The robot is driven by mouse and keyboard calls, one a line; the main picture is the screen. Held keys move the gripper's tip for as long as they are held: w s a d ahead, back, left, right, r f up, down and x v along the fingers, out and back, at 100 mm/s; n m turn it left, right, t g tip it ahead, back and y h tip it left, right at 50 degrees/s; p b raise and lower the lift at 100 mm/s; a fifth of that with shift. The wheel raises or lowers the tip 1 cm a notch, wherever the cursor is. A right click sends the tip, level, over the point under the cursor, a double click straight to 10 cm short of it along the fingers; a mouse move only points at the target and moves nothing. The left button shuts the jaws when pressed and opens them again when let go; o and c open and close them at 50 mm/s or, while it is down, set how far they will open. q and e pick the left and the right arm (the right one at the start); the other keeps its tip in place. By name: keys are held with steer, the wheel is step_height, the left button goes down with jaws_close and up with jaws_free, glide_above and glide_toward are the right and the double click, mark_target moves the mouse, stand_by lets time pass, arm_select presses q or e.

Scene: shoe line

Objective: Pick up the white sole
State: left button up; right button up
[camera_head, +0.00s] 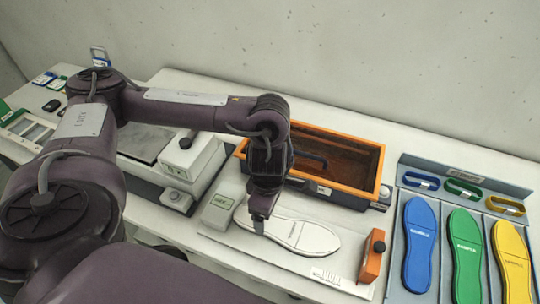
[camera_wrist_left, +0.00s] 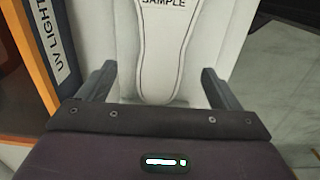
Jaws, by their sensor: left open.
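The white sole (camera_head: 308,238) lies flat on a pale mat in the middle of the table in the head view. In the left wrist view the sole (camera_wrist_left: 165,50), marked SAMPLE, has its narrow end between the two fingers. My left gripper (camera_head: 262,226) points down over the left part of the sole and hides some of it. The left wrist view shows that gripper (camera_wrist_left: 158,82) open, one finger on each side of the sole. I cannot tell how high it is above the mat. My right gripper is not in view.
An orange-rimmed box (camera_head: 372,165) stands right behind the sole. A grey-green device (camera_head: 218,211) is just left of it. An orange block (camera_head: 373,258) stands to its right. Blue (camera_head: 420,240), green (camera_head: 466,255) and yellow (camera_head: 511,258) soles lie in a tray at far right.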

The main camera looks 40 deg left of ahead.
mark_target(268, 223)
arm_select(q)
steer(key=shift+s+f+p, duration=0.1)
steer(key=shift+f+p, duration=0.25)
steer(key=shift+f, duration=0.2)
step_height(268, 223, down, 4)
steer(key=shift+s+d+r+p, duration=0.1)
steer(key=shift+r+p, duration=0.05)
steer(key=shift+p, duration=0.5)
steer(key=shift+f, duration=0.45)
steer(key=shift+c, duration=0.3)
steer(key=c, duration=1.2)
